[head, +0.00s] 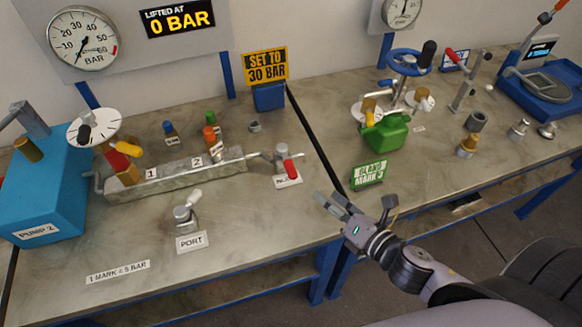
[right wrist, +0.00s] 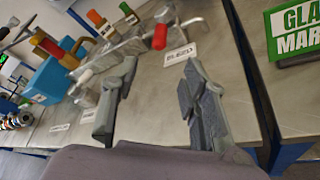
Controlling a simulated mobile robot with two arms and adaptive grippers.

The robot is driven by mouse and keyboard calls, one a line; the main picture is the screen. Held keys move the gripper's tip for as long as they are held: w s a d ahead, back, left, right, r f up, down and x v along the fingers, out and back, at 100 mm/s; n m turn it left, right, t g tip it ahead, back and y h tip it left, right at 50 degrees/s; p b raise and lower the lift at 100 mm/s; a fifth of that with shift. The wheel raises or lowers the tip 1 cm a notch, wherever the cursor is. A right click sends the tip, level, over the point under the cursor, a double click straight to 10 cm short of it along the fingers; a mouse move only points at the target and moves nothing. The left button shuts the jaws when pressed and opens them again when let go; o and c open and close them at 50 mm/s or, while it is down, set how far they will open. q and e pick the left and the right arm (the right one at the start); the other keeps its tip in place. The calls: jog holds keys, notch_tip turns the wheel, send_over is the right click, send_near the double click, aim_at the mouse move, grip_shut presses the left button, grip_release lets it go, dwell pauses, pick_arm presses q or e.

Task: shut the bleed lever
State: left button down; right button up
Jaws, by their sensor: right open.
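The bleed lever has a red handle (head: 291,168) on the pipe fitting at the right end of the manifold block (head: 165,183), above a white label. In the right wrist view the red handle (right wrist: 160,37) sticks up beside the label reading BLEED (right wrist: 180,55). My right gripper (head: 358,204) is open and empty, in front of and to the right of the lever in the head view. In the right wrist view its two fingers (right wrist: 161,78) are spread apart, with the handle beyond the tips, not touched. My left gripper is not in view.
A port valve (head: 186,216) stands in front of the manifold. The blue pump (head: 45,190) is at left. A green GLAND MARK sign (head: 368,176) stands near my right gripper, with a green vessel (head: 386,134) behind it. The front middle of the left bench is mostly clear.

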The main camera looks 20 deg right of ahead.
aim_at(291, 170)
jog(key=p+x, duration=0.3)
jog(key=x, duration=1.3)
jog(key=shift+w+r, duration=0.1)
jog(key=shift+w, duration=0.05)
jog(key=shift+c, duration=0.6)
grip_shut()
